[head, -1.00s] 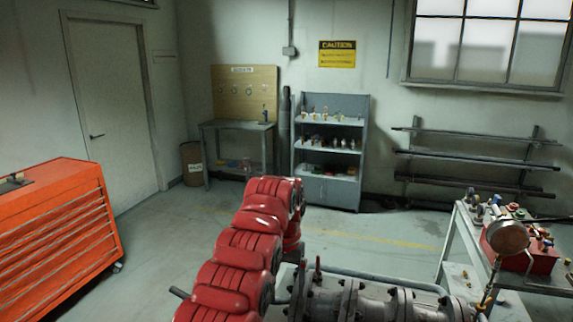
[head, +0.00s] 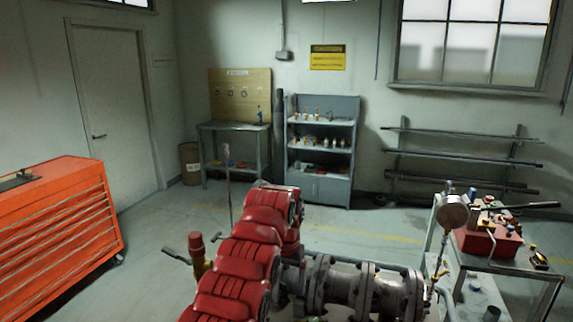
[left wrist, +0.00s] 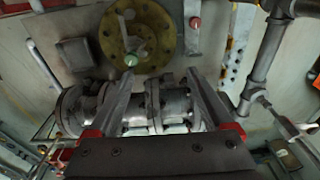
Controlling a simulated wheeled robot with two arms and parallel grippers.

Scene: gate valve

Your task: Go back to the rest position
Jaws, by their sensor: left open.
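My red left arm (head: 245,265) rises from the bottom of the head view and bends down at its top. Its gripper is hidden behind the arm there. In the left wrist view my left gripper (left wrist: 160,84) has its two grey fingers wide apart with nothing held between them. The grey flanged valve pipe (head: 345,285) lies to the right of my arm in the head view. It also runs across behind the fingers in the left wrist view (left wrist: 140,105). My right gripper is not in view.
A round gauge (head: 453,212) stands right of the pipe, by a cart (head: 530,268) with a red box (head: 487,241) and tools. A red-capped post (head: 196,243) stands left of my arm. An orange tool cabinet (head: 60,220) is at left. Floor between it and the workbench is clear.

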